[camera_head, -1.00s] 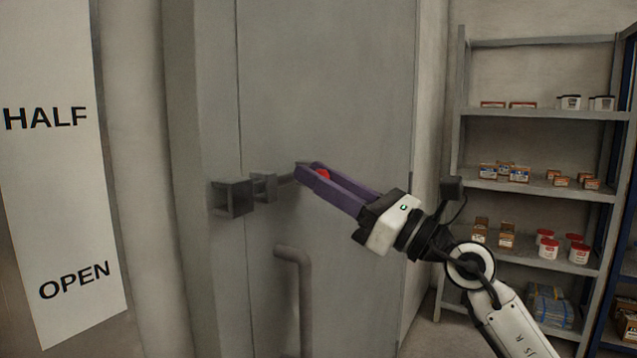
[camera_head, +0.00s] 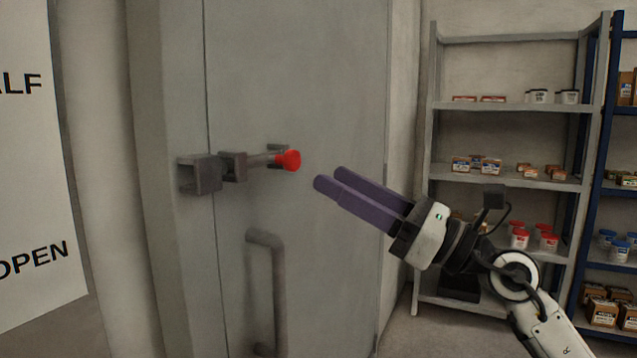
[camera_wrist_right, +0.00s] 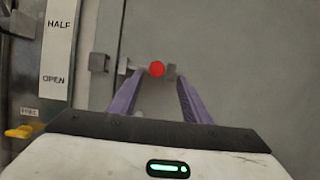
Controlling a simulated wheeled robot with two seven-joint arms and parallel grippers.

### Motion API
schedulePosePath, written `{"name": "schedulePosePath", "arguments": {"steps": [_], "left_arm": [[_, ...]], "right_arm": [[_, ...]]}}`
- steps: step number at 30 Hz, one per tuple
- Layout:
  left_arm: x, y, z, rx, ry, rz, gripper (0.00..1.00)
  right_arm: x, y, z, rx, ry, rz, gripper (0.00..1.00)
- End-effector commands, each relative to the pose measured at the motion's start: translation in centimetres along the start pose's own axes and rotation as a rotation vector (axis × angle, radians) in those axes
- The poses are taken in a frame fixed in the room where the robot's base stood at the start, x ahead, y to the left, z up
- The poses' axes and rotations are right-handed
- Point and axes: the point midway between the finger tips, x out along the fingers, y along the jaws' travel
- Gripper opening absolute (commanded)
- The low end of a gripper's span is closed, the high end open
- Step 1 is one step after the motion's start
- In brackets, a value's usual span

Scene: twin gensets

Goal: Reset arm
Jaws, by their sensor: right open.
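My right gripper (camera_head: 328,177) has two purple fingers and is open and empty in front of the grey door. Its tips are to the right of a red knob (camera_head: 290,160) and slightly below it, apart from it. The knob ends a grey bolt (camera_head: 262,160) that lies horizontally across the door's left edge. In the right wrist view the red knob (camera_wrist_right: 156,69) shows beyond the gap between the open fingers (camera_wrist_right: 158,85). My left gripper is not in view.
The grey door (camera_head: 310,80) has a vertical pipe handle (camera_head: 279,290) below the bolt. A sign reading HALF and OPEN (camera_head: 35,170) is on the left. Grey shelves (camera_head: 500,105) with boxes and tubs stand at the right, with a blue rack (camera_head: 590,170) beyond.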

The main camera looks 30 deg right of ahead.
Motion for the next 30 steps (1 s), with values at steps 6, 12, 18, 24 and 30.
{"name": "schedulePosePath", "arguments": {"steps": [6, 12, 18, 24, 30], "left_arm": [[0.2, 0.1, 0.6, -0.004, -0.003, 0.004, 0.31], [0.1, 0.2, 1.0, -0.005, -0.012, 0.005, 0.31], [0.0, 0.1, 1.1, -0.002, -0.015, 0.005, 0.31], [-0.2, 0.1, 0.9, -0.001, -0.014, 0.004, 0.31], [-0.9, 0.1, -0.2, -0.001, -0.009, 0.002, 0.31]], "right_arm": [[-1.3, 0.1, 0.0, -0.001, 0.001, 0.002, 0.44], [-1.3, 0.1, 0.1, -0.001, 0.001, 0.002, 0.44], [-1.3, 0.1, 0.1, 0.000, 0.001, 0.001, 0.44], [-1.5, 0.1, -2.1, 0.166, -0.017, -0.003, 0.44], [-4.8, -1.1, -13.1, 1.001, -0.136, -0.176, 0.44]]}}
